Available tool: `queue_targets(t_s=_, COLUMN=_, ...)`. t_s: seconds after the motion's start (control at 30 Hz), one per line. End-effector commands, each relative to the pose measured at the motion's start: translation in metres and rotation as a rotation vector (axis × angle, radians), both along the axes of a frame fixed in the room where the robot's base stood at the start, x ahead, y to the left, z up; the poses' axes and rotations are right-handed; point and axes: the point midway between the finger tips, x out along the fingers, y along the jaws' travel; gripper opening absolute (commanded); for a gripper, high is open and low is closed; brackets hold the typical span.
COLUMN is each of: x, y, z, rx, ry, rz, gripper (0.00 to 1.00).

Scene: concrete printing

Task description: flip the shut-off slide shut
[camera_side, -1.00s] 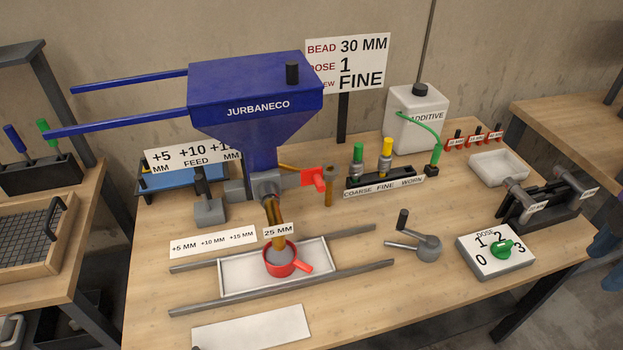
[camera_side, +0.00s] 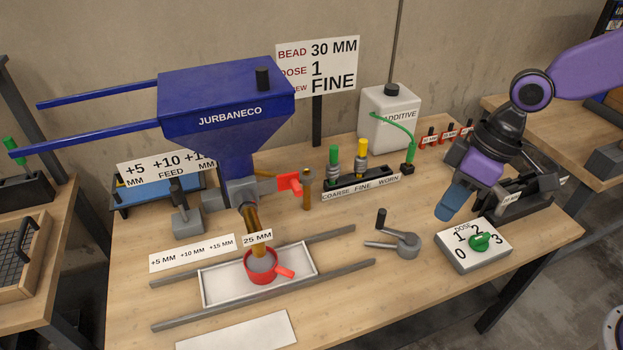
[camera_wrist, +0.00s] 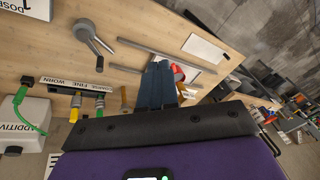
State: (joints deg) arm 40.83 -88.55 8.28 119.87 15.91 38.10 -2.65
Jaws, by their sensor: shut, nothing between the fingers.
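The shut-off slide shows a red tab (camera_side: 290,183) at the right of the grey outlet under the blue JURBANECO hopper (camera_side: 215,110). A brownish nozzle (camera_side: 249,218) points down from the outlet, over a red cup (camera_side: 262,268) in a white tray. My gripper (camera_side: 451,206) has blue fingers, shut and empty. It is above the table near the dose dial, well to the right of the slide and apart from it. In the wrist view its fingers (camera_wrist: 158,84) hide part of the red cup (camera_wrist: 179,74); I cannot clearly make out the slide there.
The dose dial (camera_side: 473,250), crank (camera_side: 394,240), nozzle rack (camera_side: 362,187) and additive can (camera_side: 388,122) stand between my gripper and the hopper or nearby. A brown post (camera_side: 306,192) stands close right of the red tab.

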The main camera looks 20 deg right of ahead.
Motion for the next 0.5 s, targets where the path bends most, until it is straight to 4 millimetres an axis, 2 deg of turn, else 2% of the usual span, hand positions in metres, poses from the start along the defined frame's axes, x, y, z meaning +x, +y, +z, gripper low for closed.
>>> queue_targets(t_s=0.03, x=0.021, y=0.010, z=-0.005, rx=0.023, ry=0.000, rz=-0.049, gripper=0.00)
queue_targets(t_s=0.2, x=0.091, y=0.035, z=-0.018, rx=0.110, ry=-0.017, rz=-0.209, gripper=0.00)
queue_targets(t_s=0.4, x=0.173, y=0.047, z=-0.039, rx=0.195, ry=-0.049, rz=-0.396, gripper=0.00)
queue_targets(t_s=0.5, x=0.206, y=0.046, z=-0.048, rx=0.227, ry=-0.065, rz=-0.473, gripper=0.00)
